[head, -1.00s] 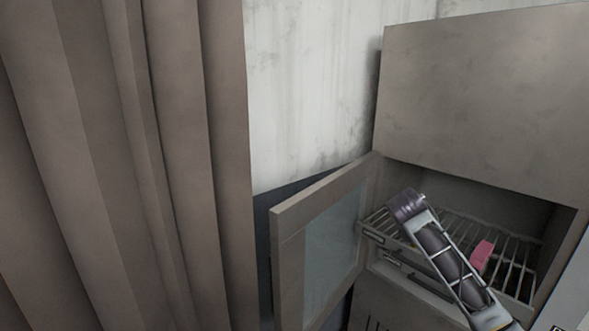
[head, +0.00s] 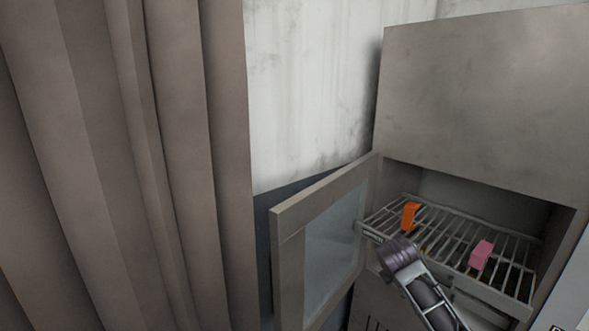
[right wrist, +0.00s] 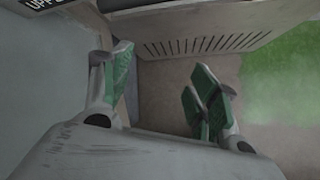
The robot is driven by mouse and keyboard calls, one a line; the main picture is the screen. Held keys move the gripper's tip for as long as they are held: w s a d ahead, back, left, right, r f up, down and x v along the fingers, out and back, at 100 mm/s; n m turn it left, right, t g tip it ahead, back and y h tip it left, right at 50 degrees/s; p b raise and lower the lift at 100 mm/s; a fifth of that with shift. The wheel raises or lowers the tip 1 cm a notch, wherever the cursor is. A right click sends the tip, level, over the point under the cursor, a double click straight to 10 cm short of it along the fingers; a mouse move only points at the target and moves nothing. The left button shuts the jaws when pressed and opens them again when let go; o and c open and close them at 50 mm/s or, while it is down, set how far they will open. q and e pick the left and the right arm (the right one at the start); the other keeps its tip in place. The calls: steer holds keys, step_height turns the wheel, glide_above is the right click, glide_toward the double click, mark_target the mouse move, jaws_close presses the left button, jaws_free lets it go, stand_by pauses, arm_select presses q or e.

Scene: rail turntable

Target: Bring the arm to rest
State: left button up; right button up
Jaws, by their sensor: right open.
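My right arm (head: 425,290) reaches in from the bottom right of the head view, in front of the pulled-out wire rack (head: 455,250). Its gripper cannot be made out there. In the right wrist view my right gripper (right wrist: 160,80) is open, its green-padded fingers apart with nothing between them. Below the fingers is a bare brownish surface, with a slotted panel (right wrist: 205,44) beyond them. My left gripper is in neither view.
An orange piece (head: 409,215) and a pink block (head: 481,254) sit on the rack inside the open cabinet (head: 480,100). Its glass-paned door (head: 330,240) swings out left of my arm. A brown curtain (head: 120,150) hangs at left.

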steer(key=s+a+f+m+y, duration=0.1)
steer(key=s+a+f+m, duration=0.3)
steer(key=s, duration=0.3)
steer(key=s+a+f+m+y, duration=0.2)
steer(key=s+a+f+m, duration=0.15)
steer(key=s+f, duration=0.25)
steer(key=s+a+f+m+g+y, duration=0.1)
steer(key=s+f+m, duration=0.1)
steer(key=s+m, duration=0.5)
steer(key=s+f+m+g+y, duration=0.15)
steer(key=s+m, duration=0.35)
steer(key=s, duration=0.5)
step_height(320, 180, down, 36)
steer(key=s+b, duration=0.2)
steer(key=s, duration=0.1)
steer(key=s+d+f+g+b, duration=0.1)
steer(key=s+d+f, duration=0.1)
steer(key=s+f, duration=0.8)
steer(key=s+d+f+g+h+b, duration=0.1)
steer(key=s+d+f, duration=0.1)
steer(key=s+f, duration=0.9)
steer(key=shift+s, duration=0.4)
steer(key=shift+s, duration=0.2)
